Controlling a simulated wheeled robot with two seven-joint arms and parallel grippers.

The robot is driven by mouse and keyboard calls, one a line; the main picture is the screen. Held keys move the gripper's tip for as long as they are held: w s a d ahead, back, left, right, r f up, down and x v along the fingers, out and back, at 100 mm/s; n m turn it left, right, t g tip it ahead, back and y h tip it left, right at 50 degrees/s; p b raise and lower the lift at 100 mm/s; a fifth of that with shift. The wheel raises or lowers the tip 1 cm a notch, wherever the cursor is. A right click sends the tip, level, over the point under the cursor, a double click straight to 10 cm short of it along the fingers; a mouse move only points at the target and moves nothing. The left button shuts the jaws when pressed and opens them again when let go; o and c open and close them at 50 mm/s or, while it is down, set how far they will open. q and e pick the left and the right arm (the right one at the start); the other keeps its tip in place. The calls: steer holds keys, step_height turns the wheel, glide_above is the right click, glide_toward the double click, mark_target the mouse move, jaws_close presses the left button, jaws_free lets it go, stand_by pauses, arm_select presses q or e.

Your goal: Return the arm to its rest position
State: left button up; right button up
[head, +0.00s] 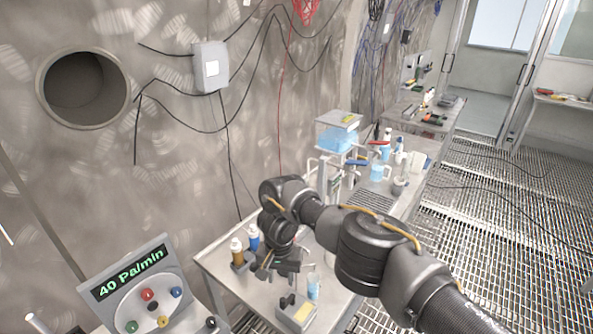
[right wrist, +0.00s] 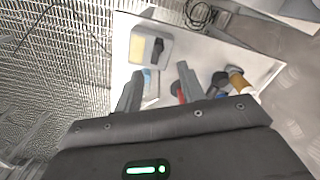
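My right arm comes in from the lower right of the head view. Its black gripper (head: 277,272) hangs over the near end of the steel table (head: 222,262). In the right wrist view the two fingers of the right gripper (right wrist: 158,88) stand apart. I see nothing clasped between them; a small vessel with blue liquid (head: 313,287) shows beyond the fingers. My left arm and gripper are not in the head view.
Bottles with a brown body (head: 238,256) and a blue body (head: 253,238) stand close by the gripper. A pale box (head: 296,312) sits at the table's near edge. A display panel (head: 137,290) stands at lower left. Grated floor (head: 490,200) lies open at right.

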steer(key=s+a+f+n+t+y, duration=0.1)
steer(key=s+a+f+n+y, duration=0.6)
steer(key=s+a, duration=0.7)
steer(key=s+d+f+m+t+h, duration=0.1)
steer(key=d+m+t, duration=0.1)
steer(key=d, duration=0.9)
steer(key=s+d+f+m+t+h, duration=0.1)
steer(key=s+d+f+t, duration=0.1)
steer(key=d, duration=0.9)
steer(key=s+d+r+g+h, duration=0.1)
steer(key=s+d+h, duration=0.1)
steer(key=s+d, duration=0.8)
steer(key=s+d+r+g+h, duration=0.1)
steer(key=s+d+h, duration=0.35)
steer(key=d, duration=0.85)
step_height(320, 180, down, 35)
steer(key=s+y+b, duration=0.2)
steer(key=s+b, duration=0.1)
steer(key=b, duration=0.5)
steer(key=s+d+f+g+b, duration=0.1)
steer(key=s+f+b, duration=0.2)
steer(key=s+f, duration=0.5)
steer(key=s+d+f+g+b, duration=0.1)
steer(key=s+f+b, duration=0.2)
steer(key=s+f, duration=0.4)
step_height(320, 180, down, 6)
steer(key=shift+s+d+r, duration=0.2)
steer(key=shift+s+d, duration=0.15)
steer(key=shift+d, duration=0.05)
